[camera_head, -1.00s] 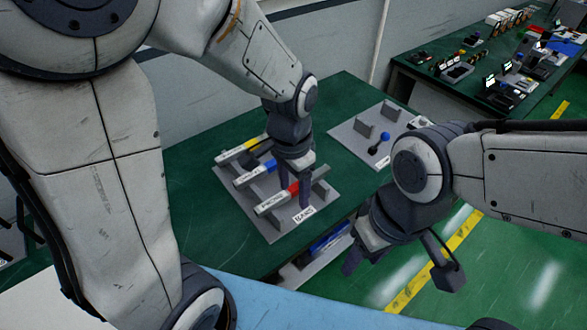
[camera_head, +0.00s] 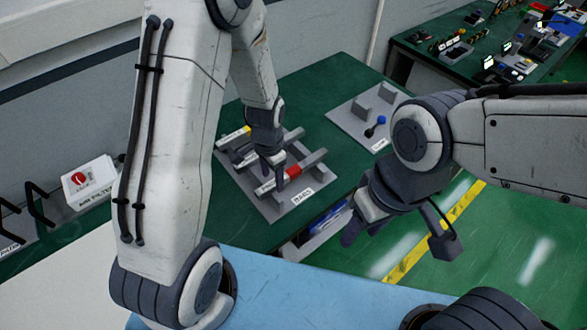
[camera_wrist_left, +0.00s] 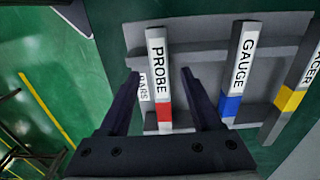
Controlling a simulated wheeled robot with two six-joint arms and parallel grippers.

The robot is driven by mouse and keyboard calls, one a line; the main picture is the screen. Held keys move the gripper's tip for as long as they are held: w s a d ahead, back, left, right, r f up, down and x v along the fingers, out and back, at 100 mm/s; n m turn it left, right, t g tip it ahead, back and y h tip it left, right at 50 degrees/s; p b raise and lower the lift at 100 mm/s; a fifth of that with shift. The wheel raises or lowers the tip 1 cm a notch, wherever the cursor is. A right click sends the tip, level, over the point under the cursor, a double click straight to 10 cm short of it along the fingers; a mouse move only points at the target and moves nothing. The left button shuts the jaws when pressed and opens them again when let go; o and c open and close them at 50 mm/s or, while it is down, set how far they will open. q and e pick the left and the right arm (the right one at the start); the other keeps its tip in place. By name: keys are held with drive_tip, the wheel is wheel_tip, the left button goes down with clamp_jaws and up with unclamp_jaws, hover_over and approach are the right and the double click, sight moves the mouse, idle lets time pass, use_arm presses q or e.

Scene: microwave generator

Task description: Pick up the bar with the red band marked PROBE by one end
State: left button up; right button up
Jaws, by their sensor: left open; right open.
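The PROBE bar (camera_head: 266,189) with its red band (camera_head: 293,171) lies across a grey rack board (camera_head: 272,213). In the left wrist view the PROBE bar (camera_wrist_left: 157,66) runs lengthwise, its red band at the near end. My left gripper (camera_head: 274,172) is open over the rack. In its wrist view, the left gripper (camera_wrist_left: 160,75) has one finger on each side of the PROBE bar; I cannot tell how low the tips reach. My right gripper (camera_head: 361,232) is open and empty, right of the rack, beyond the table edge.
The blue-banded GAUGE bar (camera_wrist_left: 241,68) lies beside PROBE, close to my left gripper's right finger. A yellow-banded bar (camera_wrist_left: 300,85) lies further right. A grey board (camera_head: 350,112) with a blue-knobbed part (camera_head: 378,124) stands behind on the green table (camera_head: 320,85).

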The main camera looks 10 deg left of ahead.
use_arm(q)
drive_tip(key=shift+f, duration=0.9)
clamp_jaws()
